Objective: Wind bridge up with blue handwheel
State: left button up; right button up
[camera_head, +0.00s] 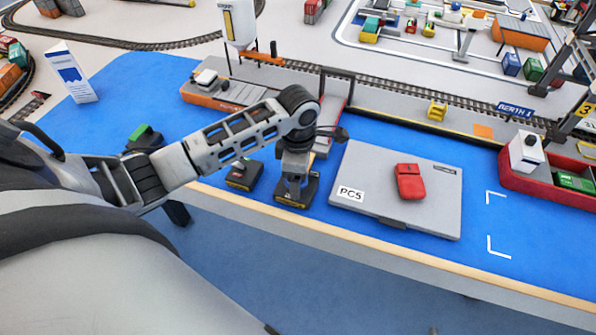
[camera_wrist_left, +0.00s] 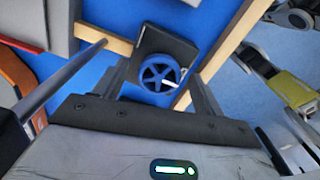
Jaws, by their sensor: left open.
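The blue handwheel (camera_wrist_left: 158,74) shows in the left wrist view, spoked, on a dark box between my open fingers. My left gripper (camera_wrist_left: 162,88) is open, with a finger on each side of the wheel; I cannot tell whether they touch it. In the head view my left gripper (camera_head: 292,186) points down over a dark box (camera_head: 296,202) at the table's front edge and hides the wheel. I cannot tell for sure which structure is the bridge. My right gripper is in neither view.
Another dark control box (camera_head: 242,178) stands close to the left, and a green-topped one (camera_head: 144,138) farther left. Rail tracks and a red ship (camera_head: 530,190) stand beyond.

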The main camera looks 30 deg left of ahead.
pick_arm(q)
jog(key=shift+c, duration=0.3)
jog(key=c, duration=0.9)
